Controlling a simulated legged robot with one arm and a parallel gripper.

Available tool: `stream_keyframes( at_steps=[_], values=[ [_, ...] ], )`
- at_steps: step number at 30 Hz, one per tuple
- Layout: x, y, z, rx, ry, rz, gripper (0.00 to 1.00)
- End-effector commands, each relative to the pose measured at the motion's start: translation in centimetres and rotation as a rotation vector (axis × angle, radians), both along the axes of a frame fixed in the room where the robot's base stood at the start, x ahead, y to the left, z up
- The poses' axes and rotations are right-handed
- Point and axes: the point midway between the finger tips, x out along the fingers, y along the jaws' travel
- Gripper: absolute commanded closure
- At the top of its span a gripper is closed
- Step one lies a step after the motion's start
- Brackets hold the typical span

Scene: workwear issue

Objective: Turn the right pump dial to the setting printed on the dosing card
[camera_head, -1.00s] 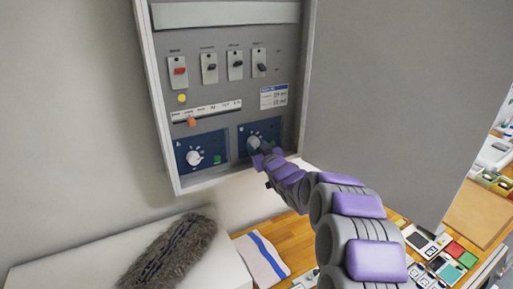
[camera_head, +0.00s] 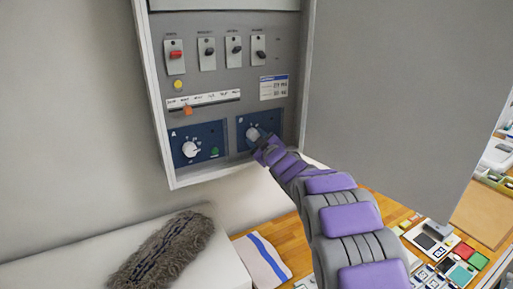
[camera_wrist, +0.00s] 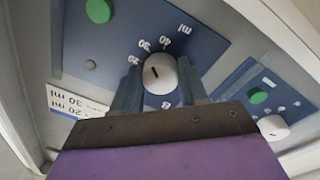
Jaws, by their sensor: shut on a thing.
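The right pump dial (camera_head: 253,134) is a pale round knob on a blue plate, low in the open wall cabinet. My gripper (camera_head: 262,144) is shut on it, and in the wrist view its fingers (camera_wrist: 160,82) stand on either side of the knob (camera_wrist: 158,68). That view is upside down and shows 20, 30, 40 and a B around the knob. A short dark mark shows on the knob; its exact setting is unclear. The dosing card (camera_head: 273,87) is white with a blue header; in the wrist view the card (camera_wrist: 75,102) shows 30 ml and 20 ml, partly cut off.
The left dial (camera_head: 190,149) sits beside it on its own blue plate. Several switches (camera_head: 207,54) and an orange slider (camera_head: 187,110) are above. The open cabinet door (camera_head: 400,100) stands right of my arm. A fuzzy grey duster (camera_head: 165,250) lies below.

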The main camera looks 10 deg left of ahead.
Motion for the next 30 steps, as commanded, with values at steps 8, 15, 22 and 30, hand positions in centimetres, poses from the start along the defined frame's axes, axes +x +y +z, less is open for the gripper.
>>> stream_keyframes(
  at_steps=[8,15,22,30],
  values=[
    [-0.01,0.07,-0.39,-0.115,-0.074,0.003,0.88],
    [-0.02,0.08,-0.37,-0.154,-0.097,0.004,0.88],
    [-0.03,0.1,-0.36,-0.158,-0.098,0.003,0.88],
    [-0.01,0.1,-0.34,-0.157,-0.098,0.003,0.47]
  ],
)
